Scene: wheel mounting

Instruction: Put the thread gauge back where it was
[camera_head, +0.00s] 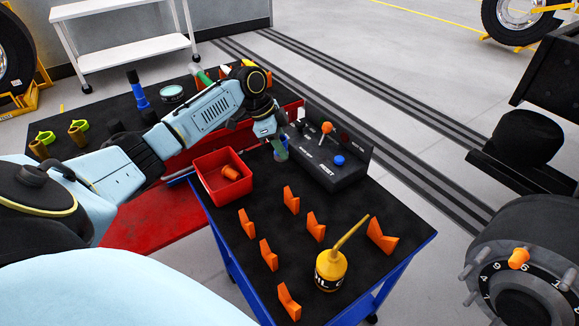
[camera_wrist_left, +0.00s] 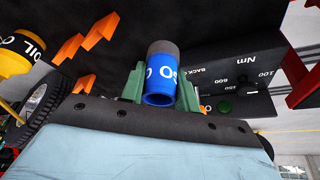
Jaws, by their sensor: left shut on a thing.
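The thread gauge (camera_wrist_left: 160,82) is a blue cylinder with a dark grey end and white lettering. My left gripper (camera_wrist_left: 160,88) is shut on it, with a green finger on each side. In the head view my left gripper (camera_head: 280,150) is over the dark table top, between the red bin and the control box; the gauge is mostly hidden there. I cannot tell whether the gauge touches the table. My right gripper is not in view.
The control box (camera_head: 325,150) with an orange knob stands just right of the gripper. A red bin (camera_head: 222,178) holds an orange piece. Several orange wedges (camera_head: 291,200) and a yellow oil can (camera_head: 331,268) stand nearer. A blue tool (camera_head: 140,95) stands on the far left table.

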